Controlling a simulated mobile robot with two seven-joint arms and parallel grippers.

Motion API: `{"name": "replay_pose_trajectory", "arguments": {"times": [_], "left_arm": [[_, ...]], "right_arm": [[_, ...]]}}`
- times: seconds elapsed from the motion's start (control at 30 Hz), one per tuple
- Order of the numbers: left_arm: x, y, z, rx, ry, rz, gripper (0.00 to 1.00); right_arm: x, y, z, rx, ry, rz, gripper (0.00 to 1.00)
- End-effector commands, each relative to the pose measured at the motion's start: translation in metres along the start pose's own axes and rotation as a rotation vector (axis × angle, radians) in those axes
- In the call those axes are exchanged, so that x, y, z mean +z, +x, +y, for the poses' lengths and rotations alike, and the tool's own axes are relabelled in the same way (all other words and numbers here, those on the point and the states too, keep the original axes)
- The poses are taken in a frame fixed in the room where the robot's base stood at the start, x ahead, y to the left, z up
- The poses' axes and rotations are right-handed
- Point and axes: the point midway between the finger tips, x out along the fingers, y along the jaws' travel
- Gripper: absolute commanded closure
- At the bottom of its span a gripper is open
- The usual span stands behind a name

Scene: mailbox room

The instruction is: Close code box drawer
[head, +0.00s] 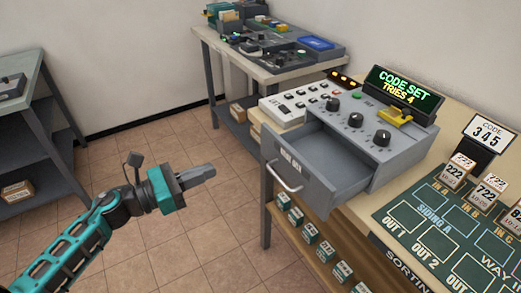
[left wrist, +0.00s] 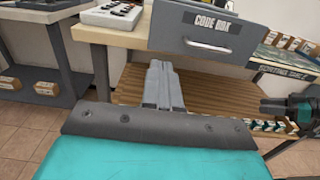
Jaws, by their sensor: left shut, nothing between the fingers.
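The grey code box (head: 375,140) stands on the sorting table, with black knobs on top and a display reading "CODE SET TRIES 4". Its drawer (head: 325,160) is pulled out and open toward the left, with an inside that looks empty. A silver handle (head: 283,177) is on the drawer front, which also shows in the left wrist view (left wrist: 207,46). My left gripper (head: 211,170) is shut and empty, to the left of the drawer front and apart from it. In the left wrist view the shut fingers (left wrist: 160,68) point toward the area below and left of the handle.
A shelf under the sorting table holds several small green boxes (head: 310,233). A white button panel (head: 300,100) sits behind the drawer. A cluttered bench (head: 270,70) stands at the back and a grey shelf (head: 30,120) at the left. The tiled floor between is clear.

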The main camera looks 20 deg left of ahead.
Motion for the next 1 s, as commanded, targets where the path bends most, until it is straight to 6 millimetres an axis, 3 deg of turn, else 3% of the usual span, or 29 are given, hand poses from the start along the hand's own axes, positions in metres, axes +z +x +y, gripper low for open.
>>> {"name": "replay_pose_trajectory", "arguments": {"times": [0.4, 0.6, 0.8, 1.0], "left_arm": [[0.004, 0.083, 0.001, 0.002, -0.007, -0.006, 1.0], [0.003, 0.115, 0.0, 0.002, -0.007, -0.004, 1.0], [0.001, 0.129, 0.0, 0.002, -0.007, -0.003, 1.0], [0.001, 0.13, 0.0, 0.002, -0.007, -0.002, 1.0]], "right_arm": [[-0.013, -0.009, 0.001, 0.001, -0.001, 0.003, 0.56], [-0.017, -0.011, 0.001, 0.001, -0.001, 0.003, 0.56], [-0.018, -0.012, 0.001, 0.002, -0.001, 0.003, 0.56], [-0.017, -0.012, 0.001, 0.002, -0.001, 0.002, 0.56]]}}
